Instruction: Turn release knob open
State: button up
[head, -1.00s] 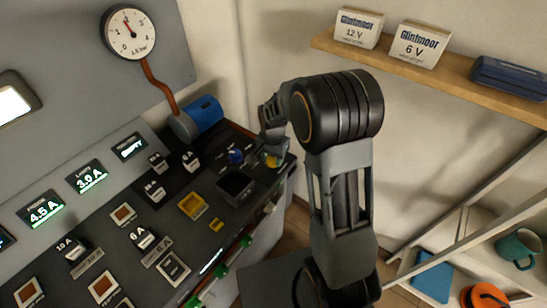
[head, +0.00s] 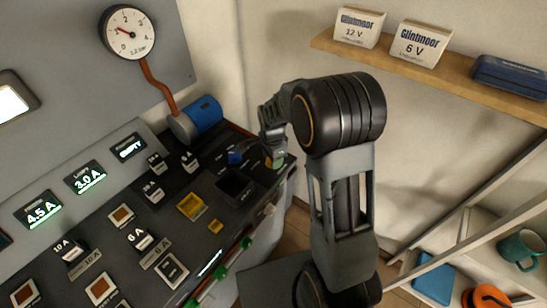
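A small blue knob (head: 236,157) sits at the far end of the dark sloped panel (head: 215,205); I cannot tell for sure whether it is the release knob. My gripper (head: 275,160) points down at the panel's far right corner, to the right of the blue knob. A small green and yellowish part shows by the fingertips. The fingers are small and partly hidden by my wrist, so their opening and any contact are unclear. A dark square recess (head: 235,186) lies just in front of the blue knob. The round gauge (head: 128,32) has its red needle pointing up-left, near 1.
A blue cylinder (head: 203,112) at the panel's back joins the gauge by a brown hose. Lit displays (head: 85,177), switches and a yellow square button (head: 191,206) cover the panel. A wall shelf (head: 430,75) with boxes and a lower rack stand at right.

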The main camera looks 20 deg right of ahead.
jog(key=shift+w+a+r, duration=0.1)
jog(key=shift+w, duration=0.05)
jog(key=o, duration=0.7)
jog(key=shift+o, duration=1.1)
notch_tip(320, 180, up, 14)
jog(key=s+n+t, duration=0.3)
jog(key=s+n, duration=1.2)
jog(key=s, duration=0.2)
jog(key=shift+s+n+t, duration=0.2)
jog(key=shift+n+t, duration=0.1)
